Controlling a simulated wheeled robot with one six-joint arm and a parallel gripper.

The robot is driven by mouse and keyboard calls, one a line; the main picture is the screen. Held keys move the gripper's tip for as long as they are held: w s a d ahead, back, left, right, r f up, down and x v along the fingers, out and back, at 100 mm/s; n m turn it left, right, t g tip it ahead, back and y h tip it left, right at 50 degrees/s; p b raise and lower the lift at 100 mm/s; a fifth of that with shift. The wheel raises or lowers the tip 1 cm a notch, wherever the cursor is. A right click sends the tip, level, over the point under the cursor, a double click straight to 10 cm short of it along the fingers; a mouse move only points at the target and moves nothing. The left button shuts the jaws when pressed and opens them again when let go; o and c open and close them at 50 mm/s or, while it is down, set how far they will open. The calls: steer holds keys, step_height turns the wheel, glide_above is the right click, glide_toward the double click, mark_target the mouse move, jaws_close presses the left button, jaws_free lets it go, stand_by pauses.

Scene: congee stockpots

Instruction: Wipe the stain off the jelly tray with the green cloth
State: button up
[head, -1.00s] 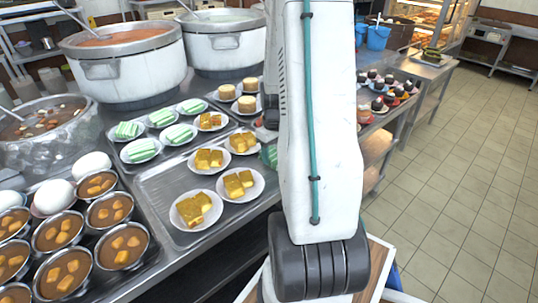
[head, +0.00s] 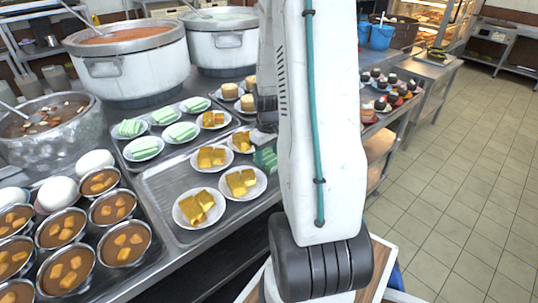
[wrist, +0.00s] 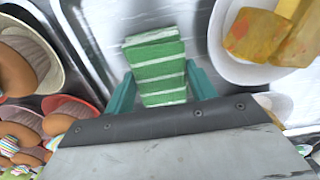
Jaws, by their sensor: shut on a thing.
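My gripper (wrist: 160,88) is shut on the green cloth (wrist: 158,62), a folded cloth with white stripes held between its teal fingers. In the head view the cloth (head: 266,157) shows as a green patch beside my arm, at the right edge of a metal tray (head: 158,186) with plates of yellow jelly pieces. In the wrist view the cloth is over or against this tray's shiny metal (wrist: 108,28), close to a white plate (wrist: 217,45); I cannot tell whether it touches the metal. I can make out no stain; my arm and the cloth hide part of the tray.
Another tray with plates of pale green pieces (head: 180,132) lies behind. Large stockpots (head: 130,70) stand at the back left and metal cups of brown dessert (head: 122,243) at the front left. Small cakes (head: 392,92) sit to the right. The tray's left strip is bare.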

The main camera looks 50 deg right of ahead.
steer(key=shift+r, duration=2.9)
steer(key=shift+r, duration=1.55)
